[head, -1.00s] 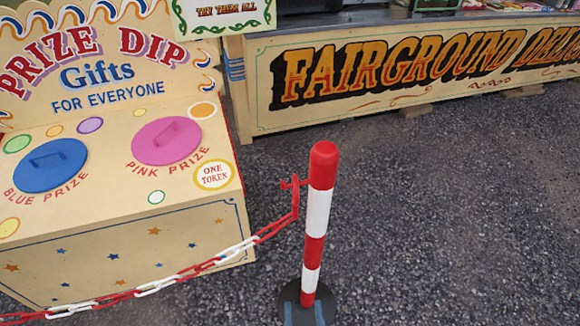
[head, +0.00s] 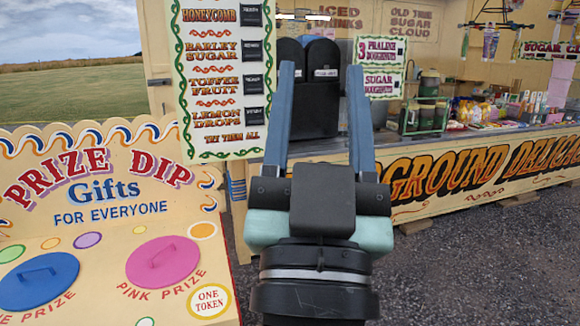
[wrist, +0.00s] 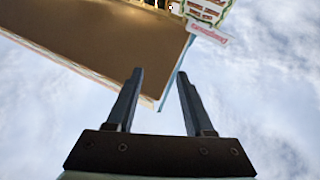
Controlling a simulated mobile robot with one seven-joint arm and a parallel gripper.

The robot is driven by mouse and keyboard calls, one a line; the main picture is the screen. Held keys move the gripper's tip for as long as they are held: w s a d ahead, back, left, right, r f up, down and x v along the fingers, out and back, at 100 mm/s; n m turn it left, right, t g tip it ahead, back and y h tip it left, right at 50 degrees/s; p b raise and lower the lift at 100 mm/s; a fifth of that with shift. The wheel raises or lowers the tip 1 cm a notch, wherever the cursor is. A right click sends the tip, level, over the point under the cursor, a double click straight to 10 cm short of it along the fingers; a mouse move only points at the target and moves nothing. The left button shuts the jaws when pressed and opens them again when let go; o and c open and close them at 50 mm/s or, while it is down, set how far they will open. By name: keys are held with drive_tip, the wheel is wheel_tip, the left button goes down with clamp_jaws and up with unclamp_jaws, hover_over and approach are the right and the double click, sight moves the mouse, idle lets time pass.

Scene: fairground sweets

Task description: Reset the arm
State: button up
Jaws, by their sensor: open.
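My gripper (head: 318,75) stands upright in the middle of the head view, its two blue-grey fingers apart and pointing up. Nothing is between the fingers. In the wrist view my gripper (wrist: 157,75) is also open and empty, with cloudy sky and the brown underside of a canopy (wrist: 95,40) beyond it. In the head view the fingers overlap dark containers at the stall behind; I cannot tell the distance between them.
The Prize Dip box (head: 100,235) with blue (head: 38,282) and pink (head: 162,262) lids stands at left. A sweets price board (head: 222,80) is left of my gripper. The stall counter (head: 480,175) runs along the right. Gravel (head: 480,260) lies open at lower right.

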drive_tip(key=s+a+r+n+t+y, duration=0.1)
drive_tip(key=s+a+r+n+y, duration=0.15)
drive_tip(key=s+r, duration=0.35)
wheel_tip(320, 180, up, 17)
drive_tip(key=w+p, duration=0.1)
drive_tip(key=p, duration=1.5)
drive_tip(key=shift+w+m+p, duration=0.2)
drive_tip(key=shift+m+p, duration=0.15)
drive_tip(key=shift+m, duration=0.1)
drive_tip(key=shift+f, duration=0.15)
